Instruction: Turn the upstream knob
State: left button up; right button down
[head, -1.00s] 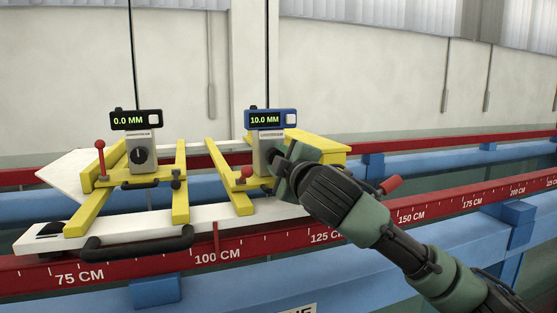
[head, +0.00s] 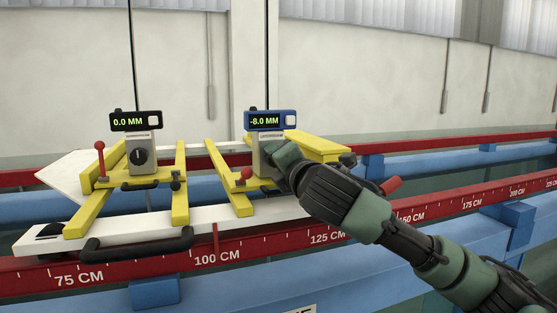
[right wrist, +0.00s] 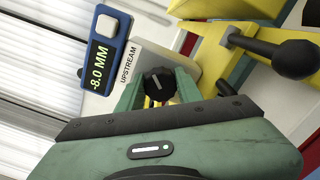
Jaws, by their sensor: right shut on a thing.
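The upstream knob (right wrist: 158,84) is a black dial with a pale pointer line, on a white block (right wrist: 130,65) marked UPSTREAM. My right gripper (right wrist: 155,88) is shut on it, with green fingers on either side. In the head view my right gripper (head: 283,158) covers the knob. The blue display (head: 270,121) above it reads -8.0 MM; it also shows in the right wrist view (right wrist: 102,52). A second unit with a black display (head: 136,121) reads 0.0 MM, and its black knob (head: 138,157) is free. My left gripper is not in view.
Yellow frames (head: 180,185) and red-topped levers (head: 100,147) stand near the knobs on a white carriage (head: 130,226). A black handle (head: 135,245) is at its front. A red scale rail (head: 205,258) runs along the front, with blue beams below.

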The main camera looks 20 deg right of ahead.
jog(key=n, duration=0.7)
jog(key=shift+r, duration=0.2)
dwell(0.4)
jog(key=c, duration=1)
grip_release()
jog(key=shift+o, duration=0.3)
jog(key=shift+a+f, duration=0.1)
jog(key=shift+w, duration=0.1)
